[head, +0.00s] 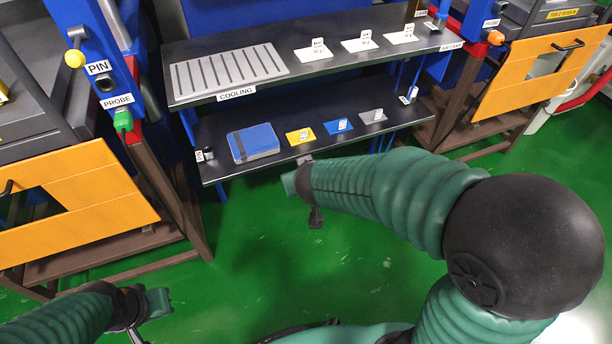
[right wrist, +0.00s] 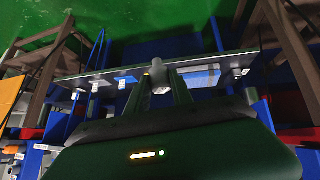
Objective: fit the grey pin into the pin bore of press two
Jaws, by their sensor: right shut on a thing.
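My right gripper (head: 306,160) is at the front edge of the lower shelf, its jaws mostly hidden by the arm. In the right wrist view its fingers (right wrist: 160,90) are shut on the grey pin (right wrist: 161,80), a short light-grey cylinder. My left gripper (head: 155,302) is at the lower left over the floor; its jaws are too unclear to judge. The left press (head: 82,30) is a blue column with a "PIN" label (head: 98,67) and a dark round hole (head: 105,84) below it. Another press (head: 470,55) stands at the right. I cannot read which is press two.
The upper shelf (head: 185,98) holds a grey slotted cooling rack (head: 228,70) and white cards. The lower shelf (head: 222,170) holds a blue-topped case (head: 255,142) and yellow, blue and grey pads. Orange-fronted cabinets (head: 75,205) flank it. Green floor (head: 250,240) is clear in front.

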